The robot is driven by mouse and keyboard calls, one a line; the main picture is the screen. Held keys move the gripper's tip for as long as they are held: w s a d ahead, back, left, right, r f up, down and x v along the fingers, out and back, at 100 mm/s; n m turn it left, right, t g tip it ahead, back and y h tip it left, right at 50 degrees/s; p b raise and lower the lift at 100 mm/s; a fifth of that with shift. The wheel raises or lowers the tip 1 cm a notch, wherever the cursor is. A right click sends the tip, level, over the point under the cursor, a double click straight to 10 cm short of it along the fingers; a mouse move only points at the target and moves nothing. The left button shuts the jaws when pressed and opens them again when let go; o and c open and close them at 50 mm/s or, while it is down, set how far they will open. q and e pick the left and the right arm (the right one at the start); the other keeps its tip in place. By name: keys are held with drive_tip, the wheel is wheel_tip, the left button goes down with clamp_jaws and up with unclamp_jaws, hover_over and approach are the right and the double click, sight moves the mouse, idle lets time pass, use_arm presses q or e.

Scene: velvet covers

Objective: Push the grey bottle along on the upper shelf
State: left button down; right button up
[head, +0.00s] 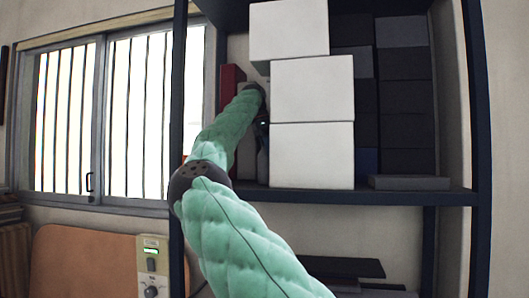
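One arm of mine, in a green quilted cover, rises from the bottom edge right of centre and reaches into the shelf; I take it as my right arm. Its dark wrist end and part of my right gripper (263,122) show at the left side of the white boxes. The fingers are hidden behind the arm and boxes, so I cannot tell if they are open. A grey shape (247,156) stands on the upper shelf (375,196) between the arm and the boxes; it may be the grey bottle, mostly covered. My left gripper is out of view.
Stacked white boxes (312,155) stand close to the right of the gripper. Dark boxes (405,95) fill the shelf's right. A red item (231,82) stands left of the arm. The dark left post (178,95) is close to the forearm. A flat grey box (409,183) lies at the front right.

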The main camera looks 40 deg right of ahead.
drive_tip(key=o, duration=0.9)
drive_tip(key=shift+s, duration=0.1)
drive_tip(key=o, duration=0.4)
drive_tip(key=shift+w+f, duration=0.1)
drive_tip(key=shift+w, duration=0.1)
drive_tip(key=shift+s+r, duration=0.1)
drive_tip(key=shift+r, duration=0.1)
drive_tip(key=shift+r, duration=0.6)
drive_tip(key=v, duration=0.3)
drive_tip(key=shift+a+r, duration=0.1)
drive_tip(key=shift+a, duration=0.05)
drive_tip(key=w+a, duration=0.6)
drive_tip(key=a, duration=0.5)
drive_tip(key=shift+d, duration=0.15)
